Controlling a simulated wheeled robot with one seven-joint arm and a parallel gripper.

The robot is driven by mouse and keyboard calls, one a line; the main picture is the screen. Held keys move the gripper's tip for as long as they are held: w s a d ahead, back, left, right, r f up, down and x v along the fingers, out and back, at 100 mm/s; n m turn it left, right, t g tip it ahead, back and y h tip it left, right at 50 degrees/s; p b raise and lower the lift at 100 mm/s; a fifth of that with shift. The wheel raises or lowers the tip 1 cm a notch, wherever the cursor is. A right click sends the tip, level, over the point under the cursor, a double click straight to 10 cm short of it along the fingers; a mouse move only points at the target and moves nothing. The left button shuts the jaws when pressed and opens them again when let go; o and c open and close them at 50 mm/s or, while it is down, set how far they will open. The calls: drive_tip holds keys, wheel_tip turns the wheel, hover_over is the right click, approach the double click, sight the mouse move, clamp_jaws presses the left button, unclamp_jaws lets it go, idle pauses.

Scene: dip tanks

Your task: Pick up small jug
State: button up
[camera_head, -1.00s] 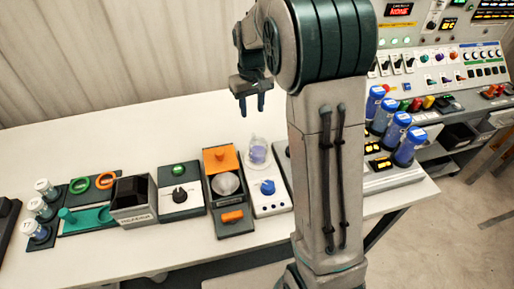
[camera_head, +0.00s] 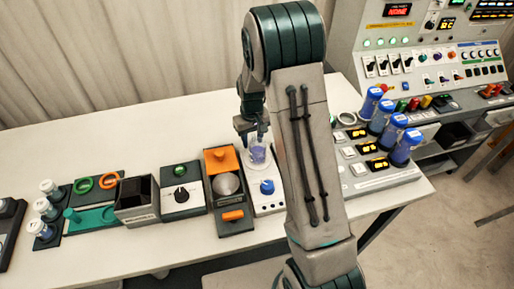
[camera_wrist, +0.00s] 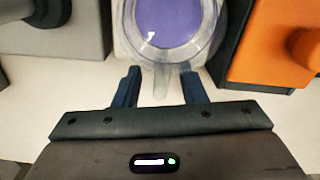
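The small jug (camera_head: 257,155) is clear with purple-blue liquid in it. It stands on the white unit with a blue knob (camera_head: 267,187). In the wrist view the jug (camera_wrist: 170,22) is at the top, seen from above, with a narrow clear part, apparently its handle, pointing towards me. My gripper (camera_wrist: 161,78) is open, with one dark finger on each side of that part. In the head view my gripper (camera_head: 252,138) is at the jug and partly covers it. Whether the fingers touch the jug cannot be told.
A dark unit with an orange block (camera_head: 221,160) and a metal bowl stands close left of the jug; the orange block (camera_wrist: 275,40) is at the right in the wrist view. A unit with several blue-capped bottles (camera_head: 379,165) is to the right. The table behind is clear.

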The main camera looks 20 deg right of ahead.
clamp_jaws()
idle(0.3)
